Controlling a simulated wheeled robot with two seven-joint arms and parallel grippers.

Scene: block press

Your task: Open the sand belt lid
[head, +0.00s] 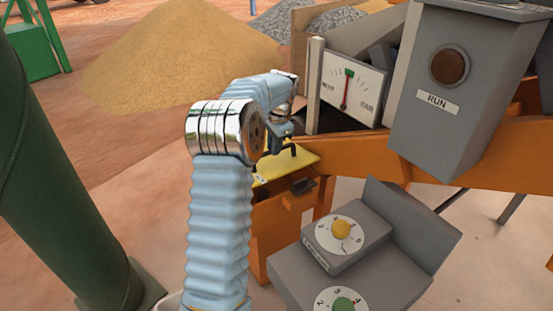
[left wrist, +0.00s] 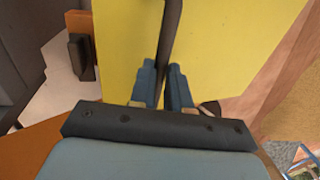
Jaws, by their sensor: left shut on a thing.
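The yellow lid (head: 300,168) is a flat plate on the orange machine frame, left of the gauge. It fills much of the left wrist view (left wrist: 240,50). A dark bar handle (left wrist: 172,30) crosses in front of the lid and runs down between my left gripper's fingers (left wrist: 162,82). My left gripper (head: 286,150) is shut on this handle, just above the lid in the head view. The lid looks tilted in the head view; how far it is raised I cannot tell. My arm hides part of the lid's left side. My right gripper is not in view.
A gauge with a red needle (head: 357,85) stands right behind the lid. A grey RUN box (head: 460,80) is on the right. Two grey dial boxes (head: 375,235) sit at front right. A green column (head: 50,190) stands at left. A sand pile (head: 180,50) lies behind.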

